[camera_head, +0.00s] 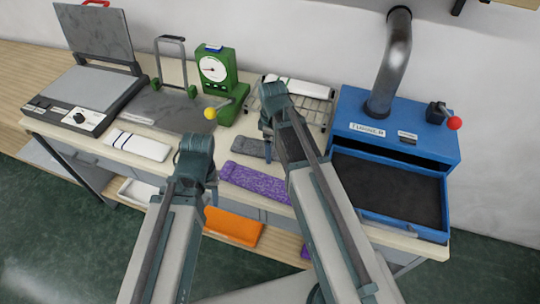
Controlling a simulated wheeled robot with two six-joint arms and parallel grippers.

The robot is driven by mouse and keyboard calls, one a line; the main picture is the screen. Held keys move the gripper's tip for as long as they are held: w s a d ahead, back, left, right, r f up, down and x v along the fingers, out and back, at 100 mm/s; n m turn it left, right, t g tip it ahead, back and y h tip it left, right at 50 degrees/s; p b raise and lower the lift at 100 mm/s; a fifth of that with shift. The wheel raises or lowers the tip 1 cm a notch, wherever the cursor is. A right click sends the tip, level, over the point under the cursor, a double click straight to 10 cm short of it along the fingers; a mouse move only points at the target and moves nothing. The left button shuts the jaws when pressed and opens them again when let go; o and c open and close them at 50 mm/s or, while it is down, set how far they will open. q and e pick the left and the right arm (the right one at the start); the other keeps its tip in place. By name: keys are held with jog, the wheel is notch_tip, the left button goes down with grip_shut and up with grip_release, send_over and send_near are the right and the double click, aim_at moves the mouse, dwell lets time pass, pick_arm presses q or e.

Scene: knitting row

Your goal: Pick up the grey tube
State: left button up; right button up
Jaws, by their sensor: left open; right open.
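The grey tube (249,148) looks like a small flat grey knitted piece lying on the wooden table, near the middle. My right arm hides its right end. My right gripper (271,96) is open, past the grey piece toward the back of the table, in front of a wire rack. My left gripper (196,146) is open, to the left of the grey piece and apart from it in the picture. I see nothing held in either gripper.
A purple piece (250,180) lies in front of the grey one, and a striped white piece (138,145) lies to the left. A green dial device (218,72) stands behind. A wire rack (318,99) and a blue machine (440,143) with a pipe (394,65) stand right. An orange piece (232,226) lies lower.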

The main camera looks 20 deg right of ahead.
jog(key=c, duration=1.1)
jog(key=shift+o, duration=0.2)
jog(key=shift+r, duration=0.1)
jog(key=shift+r+p, duration=0.85)
jog(key=shift+p, duration=0.2)
notch_tip(320, 180, up, 2)
jog(key=shift+r+p, duration=0.1)
jog(key=shift+p, duration=0.95)
jog(key=s+a, duration=0.3)
jog(key=a, duration=0.1)
jog(key=s+a, duration=0.4)
jog(key=s+a+r+p, duration=0.1)
jog(key=s+a, duration=0.2)
jog(key=a, duration=0.1)
jog(key=shift+s+a, duration=0.15)
